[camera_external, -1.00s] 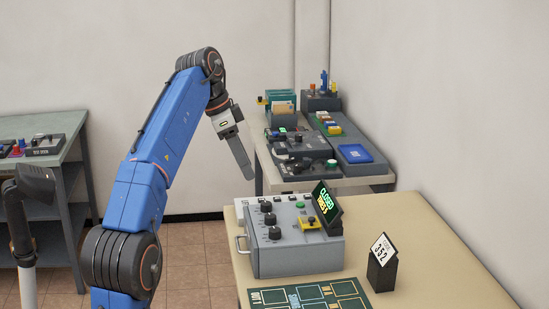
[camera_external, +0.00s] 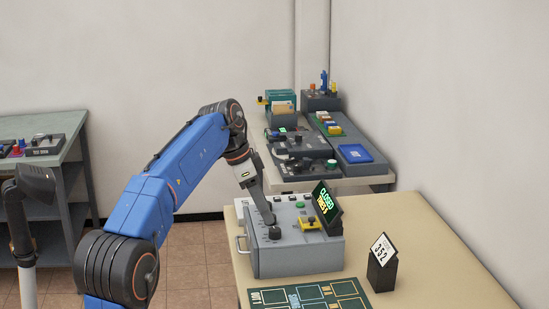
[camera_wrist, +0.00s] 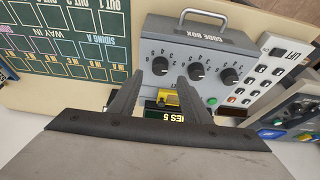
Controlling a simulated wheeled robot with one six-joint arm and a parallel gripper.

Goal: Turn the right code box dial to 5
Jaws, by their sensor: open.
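The grey code box (camera_external: 295,258) stands on the beige table, and its lettering is upside down in the wrist view. Three black dials cross its face: one at the picture's left (camera_wrist: 160,66), a middle one (camera_wrist: 196,71) and one at the picture's right (camera_wrist: 229,75). With the lettering upright, the picture-left dial is the right dial; it also shows in the external view (camera_external: 275,233). My gripper (camera_wrist: 159,84) is open, its fingertips just short of this dial and to either side of it. Contact and the pointer's number cannot be told. My gripper hides the other dials externally.
A display (camera_external: 327,202) on the box reads CLOSED and TRIES 5. A yellow part (camera_external: 308,223) and a green button (camera_wrist: 212,101) are close by. A card stand (camera_external: 382,265) reads 352. A green chart (camera_external: 310,296) lies in front.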

